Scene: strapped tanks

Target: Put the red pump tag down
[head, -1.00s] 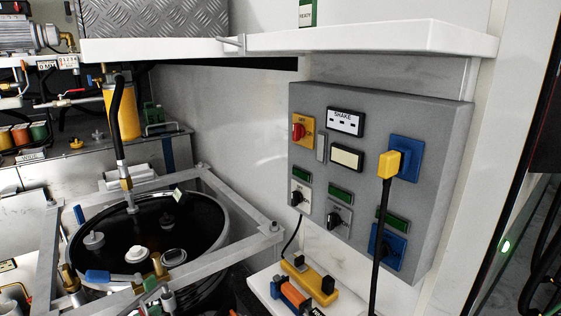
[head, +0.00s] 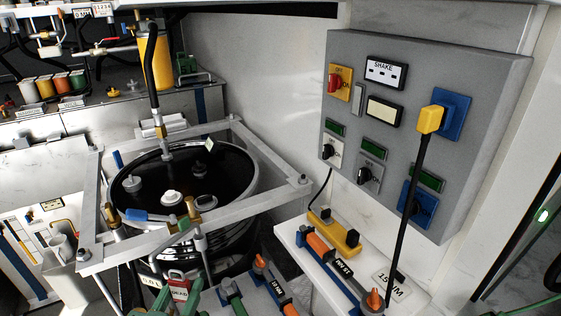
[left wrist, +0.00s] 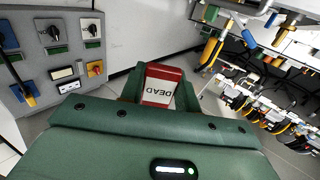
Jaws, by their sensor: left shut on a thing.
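The red pump tag (head: 179,288), with a white face, shows small at the bottom of the head view. In the left wrist view the tag (left wrist: 160,88) is larger, and its white face reads DEAD upside down. My left gripper (head: 180,297), green, is shut on the tag, in front of the dark strapped tank (head: 225,178). The tag's inner end is hidden by the gripper body in the left wrist view. My right gripper is not in view.
A grey control panel (head: 384,210) with switches and a yellow plug (head: 430,119) is on the wall at right. A white shelf (head: 318,278) below it holds orange-handled tools. A metal frame (head: 247,207) surrounds the tank top.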

